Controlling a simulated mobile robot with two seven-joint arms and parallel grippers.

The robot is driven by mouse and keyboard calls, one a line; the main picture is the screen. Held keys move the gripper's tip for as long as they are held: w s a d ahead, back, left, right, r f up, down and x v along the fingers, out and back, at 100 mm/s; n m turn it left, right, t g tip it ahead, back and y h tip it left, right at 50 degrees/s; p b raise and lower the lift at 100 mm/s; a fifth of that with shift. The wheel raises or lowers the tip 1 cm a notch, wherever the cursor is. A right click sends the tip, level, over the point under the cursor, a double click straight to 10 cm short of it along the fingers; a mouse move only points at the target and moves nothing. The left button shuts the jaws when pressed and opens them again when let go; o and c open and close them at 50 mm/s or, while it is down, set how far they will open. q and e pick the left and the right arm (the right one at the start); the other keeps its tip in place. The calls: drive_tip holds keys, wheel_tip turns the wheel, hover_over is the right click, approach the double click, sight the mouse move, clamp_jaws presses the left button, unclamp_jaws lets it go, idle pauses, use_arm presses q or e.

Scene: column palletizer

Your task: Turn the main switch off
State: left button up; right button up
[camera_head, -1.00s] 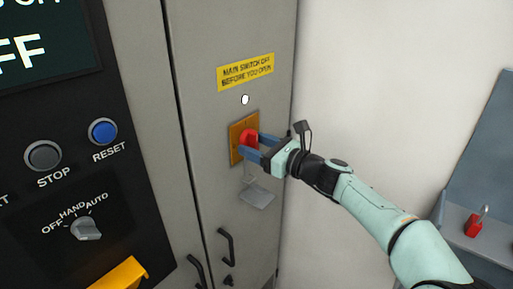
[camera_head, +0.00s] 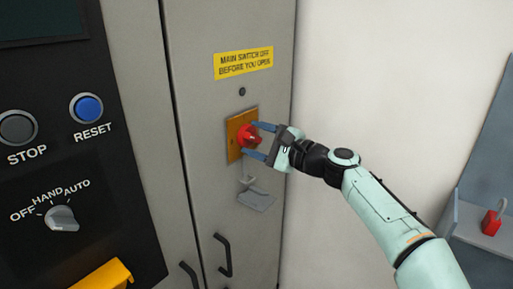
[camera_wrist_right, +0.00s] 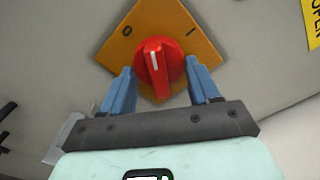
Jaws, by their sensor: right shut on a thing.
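The main switch is a red knob (camera_head: 247,136) on an orange plate (camera_head: 233,152) on the grey cabinet door. In the right wrist view the knob (camera_wrist_right: 162,66) has a white mark pointing between the "0" and the "I" of the plate (camera_wrist_right: 155,22). My right gripper (camera_head: 262,142) is shut on the knob, with one blue finger on each side; the fingers also show in the wrist view (camera_wrist_right: 162,88). A yellow sign (camera_head: 244,62) above reads "MAIN SWITCH OFF BEFORE YOU OPEN". The small round lamp (camera_head: 242,91) below it is dark. My left gripper is out of view.
A grey hasp (camera_head: 256,199) sticks out below the switch, with black door handles (camera_head: 224,255) lower down. On the left is a black panel with a dark display (camera_head: 40,20), buttons and a selector (camera_head: 62,218). A red padlock (camera_head: 492,220) stands on a shelf at right.

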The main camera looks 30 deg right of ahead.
drive_tip(key=n+b, duration=0.2)
drive_tip(key=n, duration=0.1)
drive_tip(key=shift+n, duration=0.3)
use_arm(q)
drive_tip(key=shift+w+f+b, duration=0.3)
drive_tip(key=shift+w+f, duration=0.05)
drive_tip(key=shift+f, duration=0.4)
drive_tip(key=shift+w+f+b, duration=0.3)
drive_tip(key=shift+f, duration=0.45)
use_arm(e)
drive_tip(key=shift+d+r+n, duration=0.1)
drive_tip(key=shift+r+n, duration=0.1)
drive_tip(key=shift+n, duration=1.2)
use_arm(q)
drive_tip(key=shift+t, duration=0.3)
use_arm(e)
drive_tip(key=o, duration=1)
drive_tip(key=shift+o, duration=0.2)
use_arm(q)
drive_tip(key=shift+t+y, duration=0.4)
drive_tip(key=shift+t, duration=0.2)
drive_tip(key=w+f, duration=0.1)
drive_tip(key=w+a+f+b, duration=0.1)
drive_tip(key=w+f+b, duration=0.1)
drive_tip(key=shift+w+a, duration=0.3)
use_arm(e)
drive_tip(key=v, duration=1.3)
drive_tip(key=shift+s+d, duration=0.1)
